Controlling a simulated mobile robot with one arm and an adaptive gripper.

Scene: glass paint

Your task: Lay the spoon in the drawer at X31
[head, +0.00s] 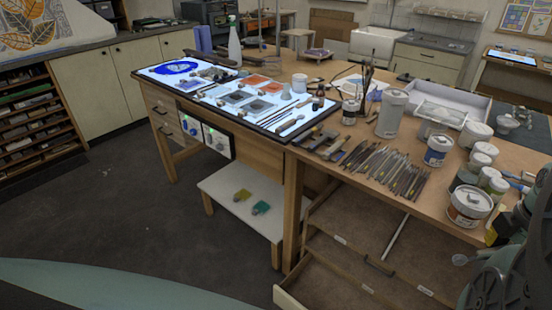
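A small pale round shape, perhaps the bowl of the spoon (460,259), shows at the lower right, beside my arm. A thin piece seems to run from it up toward the arm. I cannot tell whether it is held. Wide, shallow brown drawers stand open under the bench's right part, one lower and further forward (318,284). Small white labels show in them, too small to read, so I cannot tell which is X31. My gripper (484,246) is at the right edge, mostly hidden among green-grey and dark arm parts; its fingers are not clear.
The wooden bench (425,205) carries many metal tools (385,170), jars and a white tray (450,100). A lit glass panel (230,95) with coloured pieces lies to the left. A low white shelf (240,200) stands below. A pale rod (395,238) crosses the drawer area. Floor at left is clear.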

